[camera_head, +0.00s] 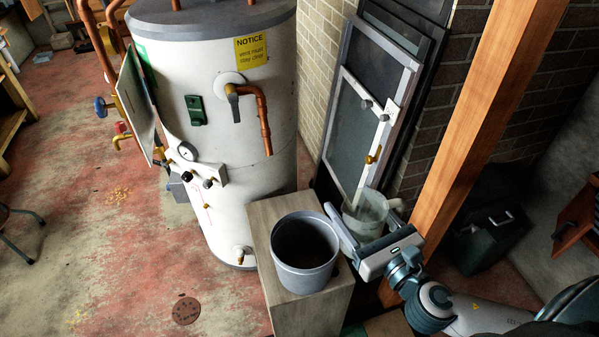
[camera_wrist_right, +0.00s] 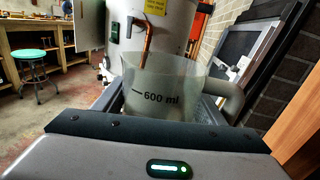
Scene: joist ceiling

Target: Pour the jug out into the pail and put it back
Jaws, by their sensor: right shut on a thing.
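The translucent jug (camera_head: 366,212) is held by my right gripper (camera_head: 352,222), to the right of the pail and apart from it. In the right wrist view the jug (camera_wrist_right: 178,98) shows a "600 ml" mark and a handle on its right; it looks about upright. My right gripper is shut on it, with a finger on each side. The grey pail (camera_head: 304,252) stands open on a pale wooden block; its inside looks dark. How much the jug holds is hard to tell. My left gripper is not in view.
The wooden block (camera_head: 266,222) bears the pail near its right edge. A big white boiler (camera_head: 225,130) with copper pipes stands behind. A wooden post (camera_head: 487,130) rises close to my right arm. Framed panels (camera_head: 365,110) lean on the brick wall. Open floor lies left.

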